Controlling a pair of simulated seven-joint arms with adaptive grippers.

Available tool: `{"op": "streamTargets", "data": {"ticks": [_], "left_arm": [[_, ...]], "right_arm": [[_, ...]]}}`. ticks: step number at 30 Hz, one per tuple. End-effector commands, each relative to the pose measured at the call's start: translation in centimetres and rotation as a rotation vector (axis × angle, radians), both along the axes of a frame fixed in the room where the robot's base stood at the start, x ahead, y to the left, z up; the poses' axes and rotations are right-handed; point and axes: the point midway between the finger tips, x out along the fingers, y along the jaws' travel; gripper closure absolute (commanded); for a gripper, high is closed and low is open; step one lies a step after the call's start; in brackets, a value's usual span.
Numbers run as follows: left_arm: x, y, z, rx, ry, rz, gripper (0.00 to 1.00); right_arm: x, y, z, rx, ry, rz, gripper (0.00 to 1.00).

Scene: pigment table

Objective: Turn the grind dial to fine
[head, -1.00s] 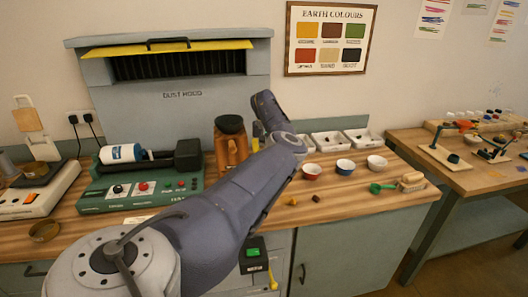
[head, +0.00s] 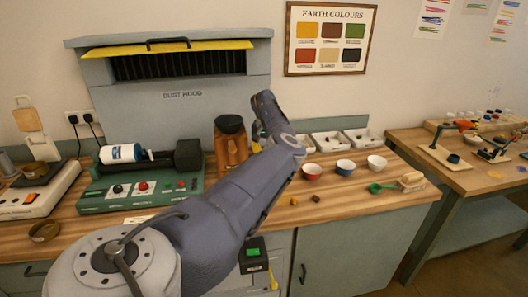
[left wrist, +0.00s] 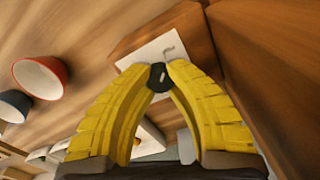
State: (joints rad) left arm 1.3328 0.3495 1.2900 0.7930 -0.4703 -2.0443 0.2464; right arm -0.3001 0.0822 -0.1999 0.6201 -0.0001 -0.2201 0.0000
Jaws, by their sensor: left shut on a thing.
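The grinder (head: 228,148) is a brown wooden body with a dark round top, standing right of the green machine in the head view. In the left wrist view its wooden side (left wrist: 195,38) carries a white plate (left wrist: 150,52) with a grey curved mark. The black grind dial (left wrist: 159,84) sits on this plate. My left gripper (left wrist: 159,76) has its yellow fingertips shut on the dial, one on each side. A small pale line shows on the dial; its setting cannot be read. In the head view my arm hides the dial and most of the gripper. My right gripper is not in view.
Red (head: 312,172), blue (head: 345,168) and white (head: 376,163) bowls stand right of my arm, with white trays (head: 327,142) behind. A green machine (head: 140,190) with a roller stands left of the grinder. The dust hood (head: 180,100) rises behind.

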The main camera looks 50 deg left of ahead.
Motion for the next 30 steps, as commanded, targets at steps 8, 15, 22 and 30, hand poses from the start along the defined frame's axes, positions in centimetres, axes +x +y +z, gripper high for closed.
{"op": "streamTargets", "data": {"ticks": [8, 15, 22, 30], "left_arm": [[0.0, 0.0, 0.0, 0.000, 0.000, 0.001, 0.62], [0.0, 0.0, 0.0, 0.000, 0.000, 0.001, 0.49], [0.0, 0.0, 0.5, 0.000, -0.001, 0.001, 0.49], [0.1, 0.0, 4.5, 0.000, -0.004, 0.002, 0.49]], "right_arm": [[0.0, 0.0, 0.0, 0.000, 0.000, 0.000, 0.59], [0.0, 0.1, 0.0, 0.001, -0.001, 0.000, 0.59], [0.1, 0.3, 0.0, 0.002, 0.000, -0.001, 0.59], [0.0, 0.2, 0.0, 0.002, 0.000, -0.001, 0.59]]}}
